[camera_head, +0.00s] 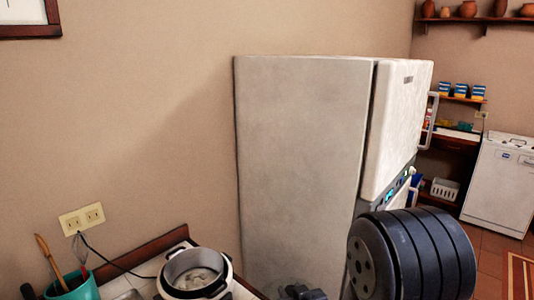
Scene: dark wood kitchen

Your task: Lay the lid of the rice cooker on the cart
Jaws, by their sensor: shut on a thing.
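The rice cooker (222,289) stands at the bottom left on a tiled counter, white outside with a metal pot inside. Its top is open, and pale contents show in the pot. No lid lies on it, and I see no lid elsewhere in the picture. No cart can be made out. My arm's large dark, ribbed link fills the lower right, and a small dark part of my arm shows at the bottom edge, right of the cooker. My gripper's fingers and anything in them are out of the picture.
A teal utensil holder (75,289) stands left of the cooker. A cord runs from a wall outlet (82,219) towards the cooker. A tall fridge (300,160) stands right of the counter. A white appliance (502,185) and shelves are at the far right, beyond tiled floor.

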